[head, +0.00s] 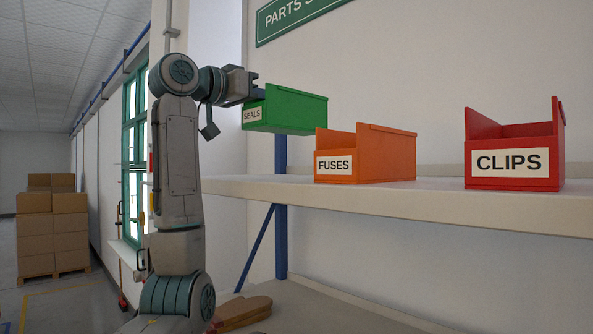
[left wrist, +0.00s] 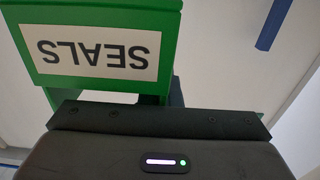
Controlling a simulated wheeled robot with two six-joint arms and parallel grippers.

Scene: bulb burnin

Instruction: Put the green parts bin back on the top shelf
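The green parts bin (head: 290,110), labelled SEALS, is in the air at the left part of the top shelf (head: 400,200), roughly level and with a gap below it. My left gripper (head: 254,92) reaches it from the left and is shut on its front side. In the left wrist view the bin (left wrist: 105,12) appears upside down, with its label facing the camera and its lower part close to my gripper (left wrist: 150,98). The fingertips are mostly hidden by the gripper body and the bin. My right gripper is in neither view.
An orange FUSES bin (head: 388,153) stands on the top shelf right of the green bin, and a red CLIPS bin (head: 513,158) stands farther right. A blue post (head: 281,215) is below the green bin. A brown object (head: 243,312) lies on the lower surface.

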